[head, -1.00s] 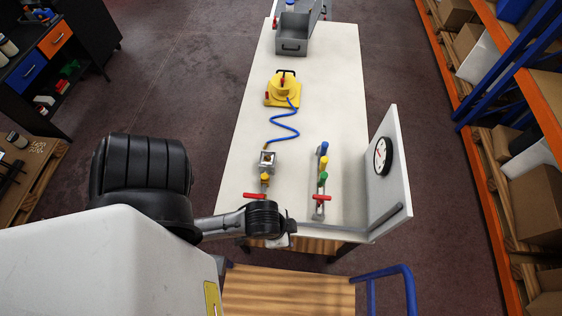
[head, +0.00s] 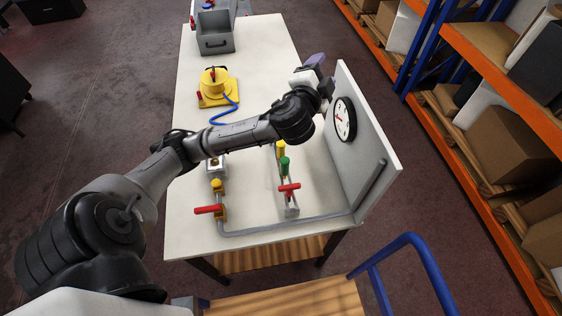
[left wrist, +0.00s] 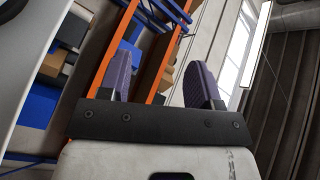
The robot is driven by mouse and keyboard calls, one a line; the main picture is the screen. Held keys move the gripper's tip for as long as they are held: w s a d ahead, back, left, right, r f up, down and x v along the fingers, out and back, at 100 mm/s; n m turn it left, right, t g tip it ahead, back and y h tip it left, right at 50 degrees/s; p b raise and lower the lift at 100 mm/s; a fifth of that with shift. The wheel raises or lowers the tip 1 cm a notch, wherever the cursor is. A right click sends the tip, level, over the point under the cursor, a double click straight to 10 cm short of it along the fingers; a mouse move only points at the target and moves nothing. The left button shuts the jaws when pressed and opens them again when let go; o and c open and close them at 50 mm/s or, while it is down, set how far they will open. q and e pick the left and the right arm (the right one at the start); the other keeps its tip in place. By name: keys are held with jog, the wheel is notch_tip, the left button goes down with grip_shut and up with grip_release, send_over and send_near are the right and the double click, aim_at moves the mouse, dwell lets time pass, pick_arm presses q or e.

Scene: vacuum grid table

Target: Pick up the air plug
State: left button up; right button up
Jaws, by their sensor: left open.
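No part is plainly recognisable as the air plug. A rack on the white table (head: 265,45) carries a yellow knob (head: 281,147) and a green knob (head: 285,164); its far end is hidden behind my left arm. A blue hose (head: 224,119) runs from a yellow round device (head: 214,80); its near end is also covered by the arm. My left gripper (head: 316,64) is raised by the top of the upright panel. In the left wrist view, its two purple fingers (left wrist: 158,78) are apart with nothing between them. My right gripper is not in view.
The white upright panel (head: 368,165) with a round gauge (head: 345,119) stands along the table's right edge. Red-handled valves (head: 207,209) and a grey pipe (head: 285,225) lie at the near end. A grey bin (head: 215,43) stands at the far end. Shelving (head: 480,75) is at right.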

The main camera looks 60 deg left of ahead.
pick_arm(q)
notch_tip(320, 180, up, 6)
jog(key=w+a+m+t+b, duration=0.2)
jog(key=m+t, duration=0.3)
jog(key=t, duration=0.1)
jog(key=m+g+h, duration=1)
jog(key=m+g, duration=0.9)
jog(key=g, duration=0.3)
send_over(281, 149)
jog(key=a, duration=0.2)
notch_tip(281, 149, down, 27)
jog(key=f, duration=0.7)
jog(key=shift+w+d+f, duration=0.1)
jog(key=shift+d+f, duration=0.2)
jog(key=shift+f, duration=0.1)
jog(key=shift+w+f, duration=0.1)
jog(key=shift+f, duration=0.55)
notch_tip(281, 149, down, 4)
jog(key=shift+w+d, duration=0.1)
jog(key=shift+d, duration=0.05)
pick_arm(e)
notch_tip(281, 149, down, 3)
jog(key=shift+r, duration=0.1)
